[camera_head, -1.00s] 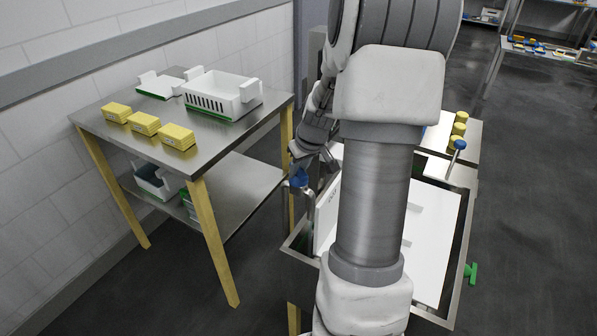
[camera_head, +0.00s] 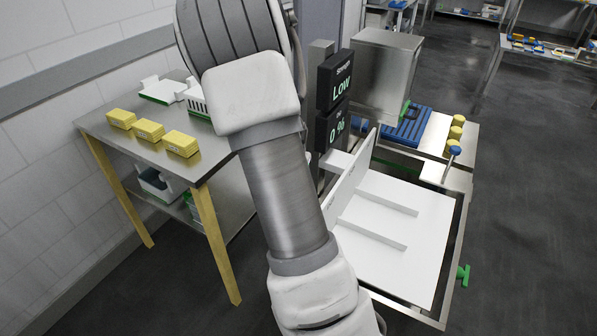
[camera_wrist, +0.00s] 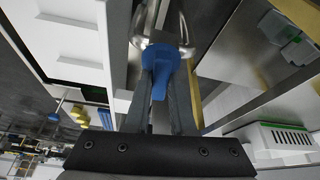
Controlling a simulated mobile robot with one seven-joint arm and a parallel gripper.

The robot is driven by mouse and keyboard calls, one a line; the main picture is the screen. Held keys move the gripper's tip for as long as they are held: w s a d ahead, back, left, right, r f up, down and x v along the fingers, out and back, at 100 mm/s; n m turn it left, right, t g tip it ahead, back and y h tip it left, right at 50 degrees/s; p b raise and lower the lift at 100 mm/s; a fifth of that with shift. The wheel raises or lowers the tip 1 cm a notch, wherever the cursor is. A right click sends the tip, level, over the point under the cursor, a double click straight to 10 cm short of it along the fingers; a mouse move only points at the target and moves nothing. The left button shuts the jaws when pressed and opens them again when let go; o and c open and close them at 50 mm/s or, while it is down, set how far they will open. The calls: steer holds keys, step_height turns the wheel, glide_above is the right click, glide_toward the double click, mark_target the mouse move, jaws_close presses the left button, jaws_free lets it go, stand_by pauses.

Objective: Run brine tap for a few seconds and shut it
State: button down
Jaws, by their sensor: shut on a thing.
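The brine tap has a blue handle (camera_wrist: 160,62) on a curved shiny metal body (camera_wrist: 180,28), both at the top middle of the wrist view. My gripper (camera_wrist: 161,78) is shut on the blue handle, with a dark finger on each side of it. In the head view my arm covers the gripper and the tap. I cannot tell whether liquid is running. Two black displays stand behind the basin (camera_head: 458,245): the upper display (camera_head: 341,80) reads "Strength Low", and the lower display (camera_head: 333,127) reads 0 %.
A white divided tray (camera_head: 405,225) fills the basin. A blue slatted rack (camera_head: 405,126), yellow rounds (camera_head: 453,146) and a steel box (camera_head: 384,72) stand behind it. A steel table (camera_head: 150,152) with yellow blocks (camera_head: 149,130) is at left. The floor at right is clear.

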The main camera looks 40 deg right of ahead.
steer(key=shift+m+g+p, duration=0.3)
steer(key=shift+m+p, duration=0.3)
steer(key=shift+m, duration=0.3)
steer(key=c, duration=0.8)
jaws_free()
steer(key=shift+o, duration=0.2)
steer(key=shift+r, duration=0.1)
steer(key=p+v, duration=0.3)
steer(key=v, duration=1.4)
steer(key=shift+a, duration=0.25)
